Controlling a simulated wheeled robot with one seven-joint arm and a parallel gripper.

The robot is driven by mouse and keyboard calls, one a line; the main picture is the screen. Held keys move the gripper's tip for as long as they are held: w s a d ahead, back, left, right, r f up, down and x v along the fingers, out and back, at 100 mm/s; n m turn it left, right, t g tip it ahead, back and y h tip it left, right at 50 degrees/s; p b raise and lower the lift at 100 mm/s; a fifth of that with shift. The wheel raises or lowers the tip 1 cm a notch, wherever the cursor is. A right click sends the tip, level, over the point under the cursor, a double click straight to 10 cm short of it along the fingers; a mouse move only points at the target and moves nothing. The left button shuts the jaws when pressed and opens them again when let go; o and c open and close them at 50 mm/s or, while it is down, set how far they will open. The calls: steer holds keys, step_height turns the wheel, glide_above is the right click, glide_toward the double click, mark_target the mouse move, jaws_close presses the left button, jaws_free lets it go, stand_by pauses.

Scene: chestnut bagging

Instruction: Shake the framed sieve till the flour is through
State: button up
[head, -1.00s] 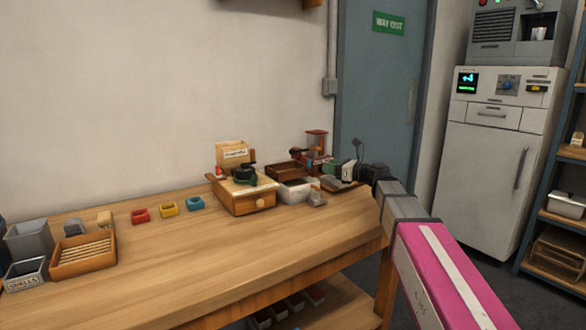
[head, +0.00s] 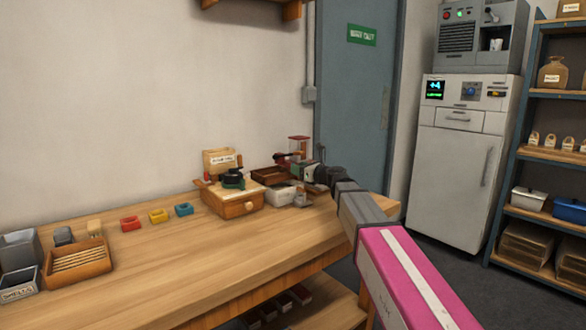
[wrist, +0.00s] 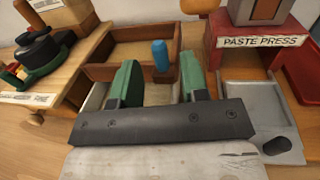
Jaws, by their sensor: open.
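A brown wooden frame (wrist: 130,52), which looks like the framed sieve, lies ahead of my gripper in the wrist view. Its inside is plain tan; I cannot tell mesh from flour. It also shows in the head view (head: 270,174), above or just behind a pale bin (head: 281,190). A blue upright peg or handle (wrist: 160,56) stands at the frame's near right. My gripper (wrist: 159,72) has its green fingers apart, one on each side of the blue handle, with gaps showing. In the head view my gripper (head: 314,173) is small and partly merged with things behind.
The paste press (wrist: 262,42) stands right of the frame, with a grey metal tray (wrist: 262,100) before it. A wooden drawer box with a green and black device (head: 232,179) is on the left. Small coloured cups (head: 158,215) sit farther left. The bench front (head: 180,270) is clear.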

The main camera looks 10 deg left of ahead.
steer(key=shift+x, duration=1.8)
jaws_close()
steer(key=shift+x, duration=1.3)
steer(key=shift+w+d, duration=0.1)
steer(key=shift+d, duration=0.05)
jaws_free()
steer(key=v, duration=1)
steer(key=shift+s+d, duration=0.2)
steer(key=shift+d, duration=0.15)
